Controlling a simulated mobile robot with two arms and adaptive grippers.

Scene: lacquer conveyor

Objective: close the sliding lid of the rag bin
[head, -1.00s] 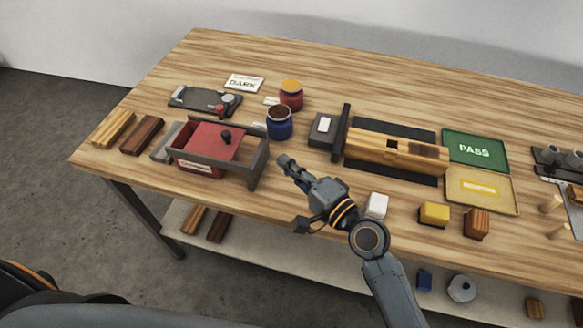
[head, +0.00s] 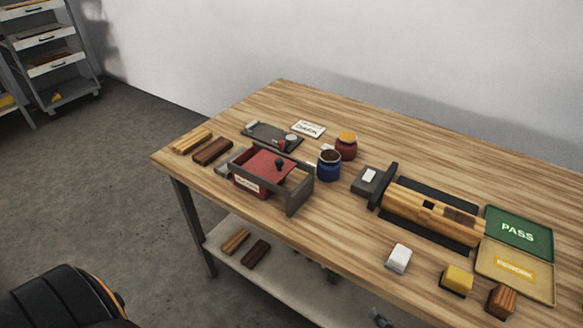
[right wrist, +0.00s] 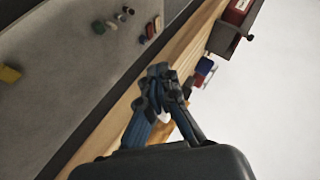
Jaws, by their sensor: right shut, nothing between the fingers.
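The rag bin (head: 257,188) is a red box with a white label, standing in a dark grey frame near the left end of the bench. Its flat red sliding lid (head: 262,164) has a dark knob (head: 279,162). The lid stops short of the frame's right end wall; how far it covers the bin is unclear. The bin also shows at the top of the right wrist view (right wrist: 237,12). My right gripper (right wrist: 160,88) is shut and empty, apart from the bin; only a bit of it (head: 381,318) shows at the head view's bottom edge. My left gripper is out of view.
A blue jar (head: 329,165) and a red jar (head: 346,146) stand right of the bin. Wood blocks (head: 212,152) lie to its left, a dark tray (head: 270,137) behind it. A wooden fixture (head: 430,210) and a white block (head: 398,259) are farther right.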

